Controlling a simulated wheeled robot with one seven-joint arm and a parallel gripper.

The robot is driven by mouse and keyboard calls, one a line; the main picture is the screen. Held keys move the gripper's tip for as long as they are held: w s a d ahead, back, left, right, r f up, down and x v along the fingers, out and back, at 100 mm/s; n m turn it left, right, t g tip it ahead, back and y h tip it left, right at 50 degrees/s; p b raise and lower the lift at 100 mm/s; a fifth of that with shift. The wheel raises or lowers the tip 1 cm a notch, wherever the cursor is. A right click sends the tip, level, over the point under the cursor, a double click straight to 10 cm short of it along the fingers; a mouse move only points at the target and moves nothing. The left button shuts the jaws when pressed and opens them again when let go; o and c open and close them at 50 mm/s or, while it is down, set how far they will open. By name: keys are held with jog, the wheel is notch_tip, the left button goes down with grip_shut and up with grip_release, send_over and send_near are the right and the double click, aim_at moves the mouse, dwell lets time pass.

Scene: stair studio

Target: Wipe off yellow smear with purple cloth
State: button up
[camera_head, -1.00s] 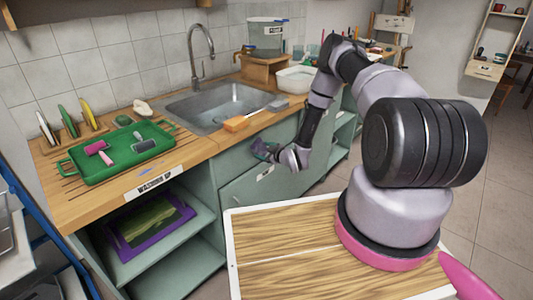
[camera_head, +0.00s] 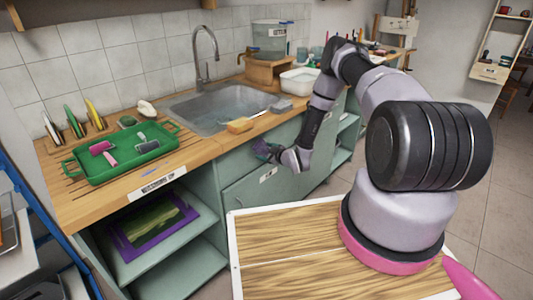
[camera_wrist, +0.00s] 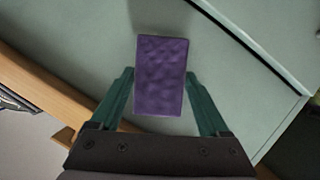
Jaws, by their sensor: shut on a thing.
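The purple cloth (camera_wrist: 161,75) shows as a flat, upright rectangle in the wrist view, between the two green fingers of my gripper (camera_wrist: 160,92). My gripper is shut on it. In the head view my gripper (camera_head: 266,150) is small and sits in front of the green cabinet front (camera_head: 262,184), just below the counter edge. The cloth is hard to make out there. A pale green panel fills most of the wrist view behind the cloth; I cannot tell whether the cloth touches it. I cannot make out a yellow smear in either view.
A sink (camera_head: 222,106) is set in the wooden counter (camera_head: 90,200). A green tray (camera_head: 122,153) with rollers lies at left. A yellowish sponge (camera_head: 240,125) and a grey block (camera_head: 281,104) lie by the sink's front edge. Open shelves (camera_head: 155,240) are below left.

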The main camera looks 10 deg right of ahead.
jog(key=shift+w+a, duration=0.4)
jog(key=shift+w, duration=0.1)
jog(key=shift+w+d, duration=0.1)
jog(key=shift+d, duration=0.05)
jog(key=shift+w+a+r, duration=0.1)
jog(key=shift+a+r, duration=0.05)
jog(key=shift+a, duration=0.3)
dwell(1.1)
jog(key=s+d, duration=0.4)
jog(key=s, duration=0.1)
dwell(0.5)
jog(key=shift+s+d, duration=0.45)
jog(key=shift+s, duration=0.15)
jog(key=shift+s+d, duration=0.4)
jog(key=shift+s, duration=0.2)
